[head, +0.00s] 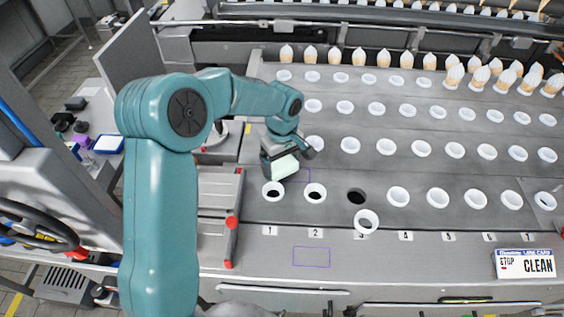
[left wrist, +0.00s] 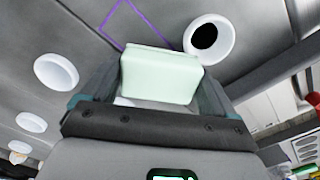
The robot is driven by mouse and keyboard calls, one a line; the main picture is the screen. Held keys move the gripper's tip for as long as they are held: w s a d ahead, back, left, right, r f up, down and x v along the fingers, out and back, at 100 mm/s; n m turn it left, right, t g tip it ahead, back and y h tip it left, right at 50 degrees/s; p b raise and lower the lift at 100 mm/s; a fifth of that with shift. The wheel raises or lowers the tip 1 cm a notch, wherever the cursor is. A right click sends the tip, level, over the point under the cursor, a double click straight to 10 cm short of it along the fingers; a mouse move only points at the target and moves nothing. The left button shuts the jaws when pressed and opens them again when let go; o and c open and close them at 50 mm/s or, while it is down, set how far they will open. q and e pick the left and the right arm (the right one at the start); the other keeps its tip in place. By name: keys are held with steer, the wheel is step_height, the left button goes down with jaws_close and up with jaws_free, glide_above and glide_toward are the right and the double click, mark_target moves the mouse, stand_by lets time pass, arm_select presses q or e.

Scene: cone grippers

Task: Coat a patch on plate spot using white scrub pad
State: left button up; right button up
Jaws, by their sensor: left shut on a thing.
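My left gripper (head: 286,158) is shut on the white scrub pad (head: 284,168), which looks pale green-white. In the left wrist view the pad (left wrist: 160,76) sits between the two fingers. A purple outline (head: 301,177) marks a spot on the grey plate (head: 330,178), just right of the pad. The pad and gripper hide part of this outline. In the left wrist view the outline (left wrist: 124,8) shows beyond the pad. I cannot tell whether the pad touches the plate. A second purple outline (head: 311,257) lies on the front ledge. My right gripper is not in view.
One loose ring (head: 366,221) lies in front of an open hole (head: 357,197). Filled cones (head: 360,57) stand at the back. A red-knobbed frame (head: 220,210) stands left.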

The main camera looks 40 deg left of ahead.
arm_select(q)
steer(key=shift+s+f, duration=0.15)
steer(key=shift+f, duration=0.1)
steer(key=shift+f+b, duration=0.15)
steer(key=shift+b, duration=0.2)
steer(key=shift+w+d+r, duration=0.1)
steer(key=shift+w+d, duration=0.5)
steer(key=shift+d, duration=0.3)
steer(key=shift+w+d+r, duration=0.1)
steer(key=shift+w+d, duration=0.45)
steer(key=shift+d, duration=0.3)
